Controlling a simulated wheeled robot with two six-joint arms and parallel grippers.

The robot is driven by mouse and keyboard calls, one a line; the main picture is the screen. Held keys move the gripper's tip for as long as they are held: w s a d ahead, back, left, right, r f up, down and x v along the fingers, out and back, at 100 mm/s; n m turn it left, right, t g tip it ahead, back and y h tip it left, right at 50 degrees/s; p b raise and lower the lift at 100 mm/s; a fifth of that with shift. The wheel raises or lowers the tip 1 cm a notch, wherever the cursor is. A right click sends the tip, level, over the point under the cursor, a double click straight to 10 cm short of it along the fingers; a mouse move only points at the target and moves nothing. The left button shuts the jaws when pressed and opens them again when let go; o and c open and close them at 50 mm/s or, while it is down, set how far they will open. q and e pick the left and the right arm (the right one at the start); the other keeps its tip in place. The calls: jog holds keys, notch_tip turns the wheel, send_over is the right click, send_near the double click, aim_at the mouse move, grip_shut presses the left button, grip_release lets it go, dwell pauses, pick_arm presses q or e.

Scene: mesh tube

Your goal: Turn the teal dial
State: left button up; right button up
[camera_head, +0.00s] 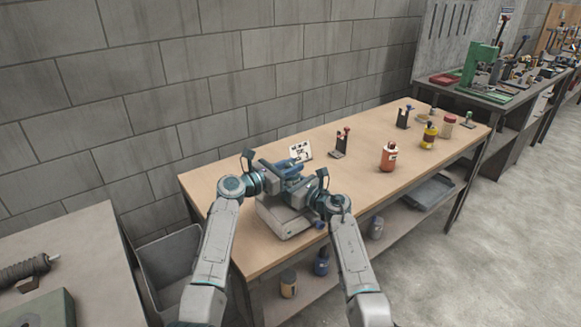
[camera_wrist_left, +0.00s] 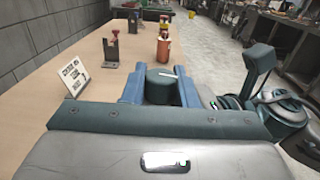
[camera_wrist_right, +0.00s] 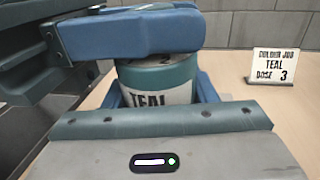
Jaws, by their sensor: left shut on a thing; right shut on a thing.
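A white canister labelled TEAL (camera_wrist_right: 170,97) shows in the right wrist view, with a teal top band and number markings on its upper rim. The teal dial (camera_wrist_left: 160,87), with a white pointer line, sits between my left fingers in the left wrist view. My left gripper (camera_head: 294,170) reaches in from the left, shut on the dial; its blue finger crosses above the canister in the right wrist view. My right gripper (camera_wrist_right: 160,98) is shut around the canister body from the front. In the head view the grippers mostly hide the canister and dial.
A card (camera_wrist_right: 276,67) reads COLOUR JOB TEAL DOSE 3. On the wooden table (camera_head: 235,165) stand a black holder (camera_head: 341,141), an orange-red bottle (camera_head: 388,156) and a yellow bottle (camera_head: 428,136), to the right. The block wall (camera_head: 250,70) rises behind. Front right table area is clear.

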aim_at(290, 163)
pick_arm(q)
jog(key=n+t+y, duration=0.3)
jog(key=shift+d, duration=0.15)
jog(key=shift+n+t+y, duration=0.8)
jog(key=shift+t+y, duration=0.1)
jog(key=shift+y, duration=0.3)
jog(key=o, duration=1)
notch_tip(290, 163, up, 10)
jog(key=shift+f, duration=0.1)
jog(key=shift+a, duration=0.2)
